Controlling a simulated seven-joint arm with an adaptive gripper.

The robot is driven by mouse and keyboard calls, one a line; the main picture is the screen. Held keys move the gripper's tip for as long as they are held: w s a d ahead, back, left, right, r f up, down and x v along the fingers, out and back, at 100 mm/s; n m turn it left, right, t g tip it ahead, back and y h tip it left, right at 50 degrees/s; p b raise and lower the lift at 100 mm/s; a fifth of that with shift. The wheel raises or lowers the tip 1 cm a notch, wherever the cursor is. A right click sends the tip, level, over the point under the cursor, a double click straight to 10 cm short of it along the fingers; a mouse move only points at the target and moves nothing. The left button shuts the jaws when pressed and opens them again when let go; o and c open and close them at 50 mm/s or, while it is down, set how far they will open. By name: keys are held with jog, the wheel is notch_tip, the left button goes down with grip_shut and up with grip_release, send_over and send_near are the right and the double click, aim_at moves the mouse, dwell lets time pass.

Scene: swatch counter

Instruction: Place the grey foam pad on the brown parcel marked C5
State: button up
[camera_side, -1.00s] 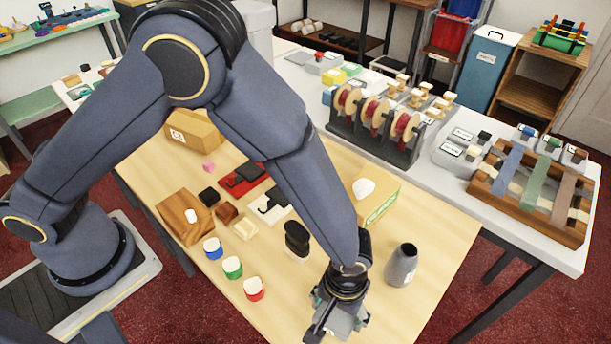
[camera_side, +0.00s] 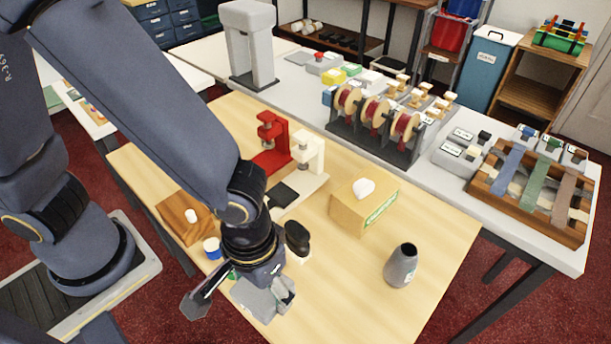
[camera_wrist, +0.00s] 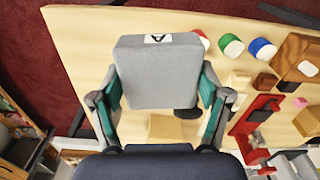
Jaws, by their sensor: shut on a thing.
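My gripper (camera_side: 256,274) is shut on a grey block that looks like the grey foam pad (camera_side: 258,299), and appears to hold it above the near part of the table. In the wrist view the pad (camera_wrist: 160,78) sits between the two green-lined fingers (camera_wrist: 160,95), with a white label reading "A" at its far edge. A tan-brown box that appears to be the parcel (camera_wrist: 308,122) is cut off at the right edge of the wrist view. Its marking cannot be read. My arm hides it in the side view.
Blue, green and red-banded cups (camera_wrist: 232,46) stand near the pad. A tissue box (camera_side: 362,212), a grey vase (camera_side: 401,266), a red stand (camera_side: 272,145) and a white stand (camera_side: 310,152) are on the table.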

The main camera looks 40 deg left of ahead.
jog(key=w+a+r+n, duration=0.2)
jog(key=w+a+n, duration=0.2)
jog(key=w+a, duration=0.5)
jog(key=w+a+r+n, duration=0.2)
jog(key=w+a+n, duration=0.1)
jog(key=w+a, duration=0.7)
jog(key=a+r+n, duration=0.2)
jog(key=a+n, duration=0.2)
jog(key=a, duration=1.1)
jog(key=s+a+n, duration=0.3)
jog(key=a, duration=0.5)
jog(key=s+a+n, duration=0.2)
jog(key=s+a, duration=0.2)
jog(key=a, duration=0.4)
jog(key=shift+n, duration=0.3)
jog(key=w+a+f, duration=0.2)
jog(key=w+f, duration=0.1)
jog(key=w+a+f, duration=0.2)
jog(key=w+a, duration=0.1)
jog(key=w, duration=0.1)
jog(key=w+a+f, duration=0.2)
jog(key=w+f, duration=0.1)
jog(key=shift+w+a+f, duration=0.15)
jog(key=shift+a+f, duration=0.2)
jog(key=shift+w+a+f, duration=0.2)
jog(key=shift+w+f, duration=0.05)
jog(key=shift+f, duration=0.15)
jog(key=shift+w+a+f, duration=0.1)
jog(key=shift+w+f, duration=0.1)
jog(key=shift+f, duration=1.55)
